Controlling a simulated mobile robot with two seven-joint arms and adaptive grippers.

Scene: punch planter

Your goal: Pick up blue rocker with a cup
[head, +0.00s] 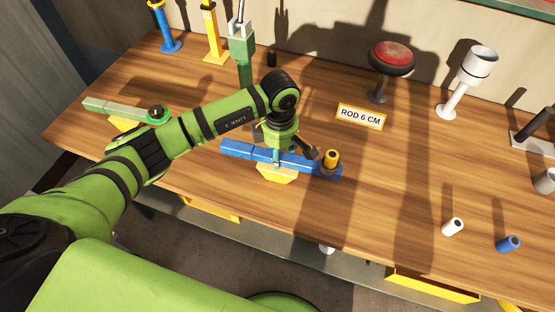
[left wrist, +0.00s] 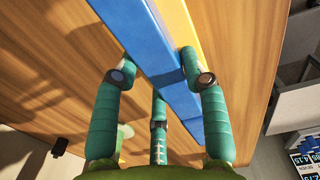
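The blue rocker (head: 245,150) is a long blue bar lying across a yellow wedge-shaped base (head: 277,174) near the table's front. In the left wrist view the blue bar (left wrist: 152,45) passes between the fingers, which look open; firm contact cannot be made out. The bar's middle is partly hidden by the gripper in the head view. My right gripper is not in view.
A green rocker (head: 102,107) lies to the left. Behind stand a green post (head: 242,55), a red-topped button (head: 390,57) and a white lamp-like stand (head: 470,78). A "ROD 6 CM" sign (head: 361,117), a white cylinder (head: 453,226) and a blue cylinder (head: 508,244) are rightward.

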